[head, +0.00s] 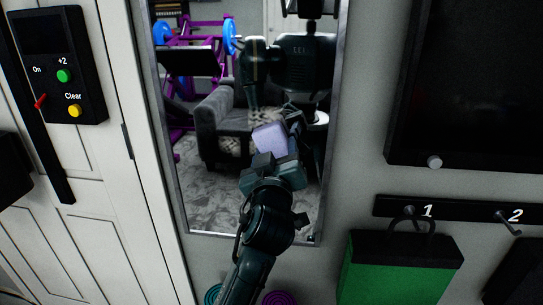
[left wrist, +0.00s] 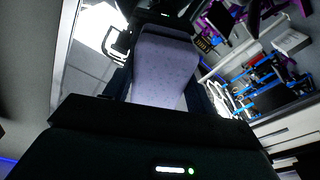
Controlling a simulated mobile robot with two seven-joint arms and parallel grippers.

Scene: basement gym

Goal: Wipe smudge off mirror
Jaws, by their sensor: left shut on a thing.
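The mirror (head: 205,212) is a tall, metal-framed panel on the wall in the head view. My left gripper (head: 273,160) is in front of its lower middle, shut on a pale lavender block (head: 269,138) that looks like a sponge. The block's outer end is at or very near the glass; I cannot tell if it touches. In the left wrist view the block (left wrist: 165,65) sits between the fingers and points away from the camera. I cannot make out a smudge; the block and gripper hide part of the glass. My right gripper is not directly in view.
The mirror reflects me, a grey armchair and purple gym equipment. A black control panel (head: 62,75) is on the white door (head: 110,190) at left. A hook rail (head: 455,211), a green bag (head: 398,268) and a dark wall panel (head: 470,90) are at right.

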